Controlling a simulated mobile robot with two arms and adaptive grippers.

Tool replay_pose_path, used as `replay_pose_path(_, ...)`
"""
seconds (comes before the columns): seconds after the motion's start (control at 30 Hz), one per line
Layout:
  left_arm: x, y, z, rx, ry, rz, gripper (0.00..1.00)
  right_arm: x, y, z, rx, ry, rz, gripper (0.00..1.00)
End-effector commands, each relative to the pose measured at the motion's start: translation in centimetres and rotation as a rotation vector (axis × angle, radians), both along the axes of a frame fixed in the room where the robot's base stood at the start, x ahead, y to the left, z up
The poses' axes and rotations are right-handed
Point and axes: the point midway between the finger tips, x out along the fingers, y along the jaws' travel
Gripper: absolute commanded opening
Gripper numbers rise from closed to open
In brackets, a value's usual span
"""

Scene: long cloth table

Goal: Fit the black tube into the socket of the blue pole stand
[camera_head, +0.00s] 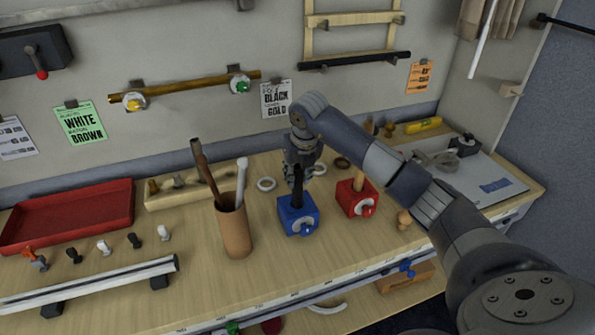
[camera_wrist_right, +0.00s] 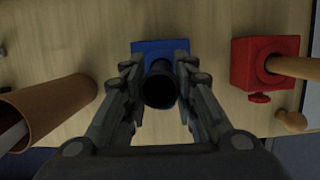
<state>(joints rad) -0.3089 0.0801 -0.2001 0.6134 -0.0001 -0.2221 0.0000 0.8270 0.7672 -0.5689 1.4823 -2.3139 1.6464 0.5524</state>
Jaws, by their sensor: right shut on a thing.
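The socket is hidden. My left gripper is not in view.
A red stand (camera_head: 357,198) holding a wooden pole is close on the right. A brown cup (camera_head: 234,228) with long rods stands on the left. A red tray (camera_head: 70,215) and a white rail (camera_head: 90,283) lie further left.

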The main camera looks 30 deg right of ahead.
Motion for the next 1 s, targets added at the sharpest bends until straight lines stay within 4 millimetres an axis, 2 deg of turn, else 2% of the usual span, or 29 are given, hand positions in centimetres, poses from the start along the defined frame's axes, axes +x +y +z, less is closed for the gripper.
replay_pose_path(0.33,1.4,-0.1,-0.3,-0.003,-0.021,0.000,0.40,0.0,0.0,-0.4,0.000,-0.002,0.000,0.00)
replay_pose_path(0.37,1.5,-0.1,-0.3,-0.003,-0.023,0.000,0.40,0.0,0.0,-0.4,0.000,-0.002,0.000,0.28)
replay_pose_path(0.43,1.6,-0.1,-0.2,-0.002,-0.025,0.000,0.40,0.0,0.0,-0.3,0.000,-0.002,0.000,0.44)
replay_pose_path(0.47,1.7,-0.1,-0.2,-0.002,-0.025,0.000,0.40,0.0,0.0,-0.3,0.000,-0.001,0.000,0.46)
replay_pose_path(0.8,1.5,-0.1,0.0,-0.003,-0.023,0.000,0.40,0.0,0.0,-0.1,0.000,-0.002,0.000,0.46)
replay_pose_path(0.87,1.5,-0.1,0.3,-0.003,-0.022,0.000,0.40,0.0,0.0,0.3,0.000,-0.002,-0.001,0.46)
replay_pose_path(1.0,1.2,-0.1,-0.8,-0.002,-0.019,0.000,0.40,-0.4,0.0,2.0,-0.002,-0.009,-0.001,0.46)
